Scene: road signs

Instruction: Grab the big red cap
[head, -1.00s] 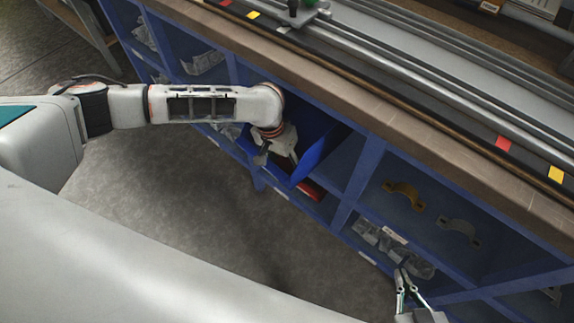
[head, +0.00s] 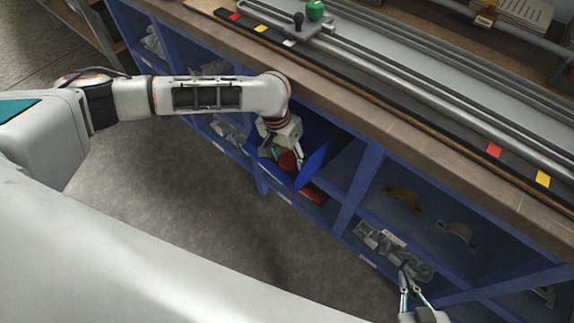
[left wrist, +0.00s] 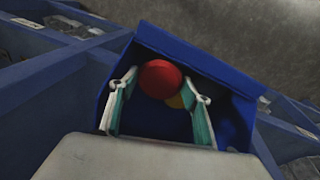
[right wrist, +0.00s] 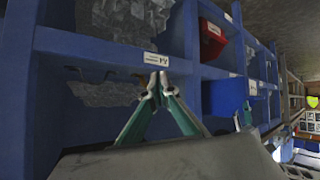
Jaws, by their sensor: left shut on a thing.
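The big red cap (left wrist: 160,78) shows round and smooth in the left wrist view, between the two fingers of my left gripper (left wrist: 160,100), which is shut on it. In the head view the red cap (head: 289,161) sits just below the left gripper (head: 285,157), at the mouth of a blue bin (head: 318,160).
The blue shelf unit (head: 345,205) has several cubbies under a wooden worktop (head: 350,115). A red bin (head: 313,194) sits below the blue bin. Bagged grey parts (head: 375,240) and metal brackets (head: 402,198) lie in cubbies to the right. The floor (head: 200,220) in front is clear.

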